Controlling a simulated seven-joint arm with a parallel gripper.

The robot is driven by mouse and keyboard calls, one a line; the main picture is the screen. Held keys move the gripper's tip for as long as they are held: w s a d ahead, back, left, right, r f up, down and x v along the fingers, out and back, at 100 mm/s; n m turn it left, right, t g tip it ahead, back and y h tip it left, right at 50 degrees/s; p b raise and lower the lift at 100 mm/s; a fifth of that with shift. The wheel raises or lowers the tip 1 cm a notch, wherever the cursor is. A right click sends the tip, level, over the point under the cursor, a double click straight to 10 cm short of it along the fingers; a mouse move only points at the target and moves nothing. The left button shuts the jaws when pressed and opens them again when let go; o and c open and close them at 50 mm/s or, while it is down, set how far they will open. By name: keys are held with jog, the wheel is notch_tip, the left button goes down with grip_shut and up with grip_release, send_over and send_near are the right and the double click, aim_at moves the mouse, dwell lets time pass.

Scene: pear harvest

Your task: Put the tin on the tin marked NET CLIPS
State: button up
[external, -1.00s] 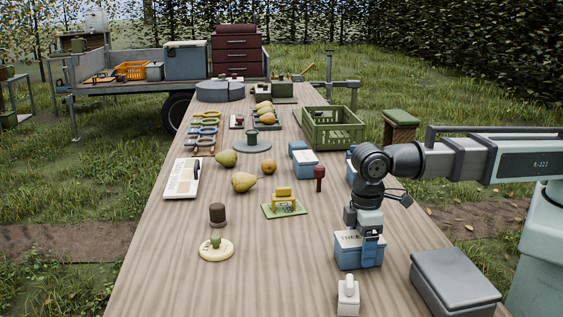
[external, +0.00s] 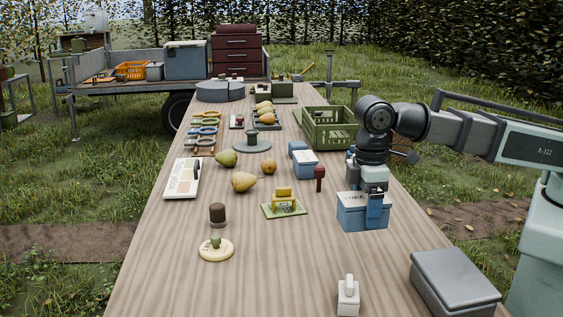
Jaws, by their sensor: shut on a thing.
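My gripper (external: 376,212) is shut on a blue tin (external: 352,219) with a pale, lettered lid. The tin is upright at the right side of the table; I cannot tell how far it is above the tabletop. Another blue tin with a white label (external: 306,164) stands farther back, to the left of my gripper, close against a blue shape behind it. Its lettering is too small to read, so I cannot tell which tin is marked NET CLIPS. The area directly behind my gripper is partly hidden by my arm.
A dark red stamp-like object (external: 319,178) and a yellow stand on a green mat (external: 283,203) are left of the held tin. A green crate (external: 328,131) stands behind. A grey box (external: 453,281) and a white object (external: 348,296) are in front.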

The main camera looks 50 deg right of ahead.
jog(key=w+d+r+m, duration=0.1)
jog(key=w+d+m, duration=0.3)
jog(key=w+d, duration=1.1)
notch_tip(320, 180, up, 6)
jog(key=n, duration=0.4)
send_over(307, 155)
jog(key=shift+f, duration=5.05)
jog(key=o, duration=1.2)
jog(key=shift+f, duration=0.1)
jog(key=shift+c, duration=0.2)
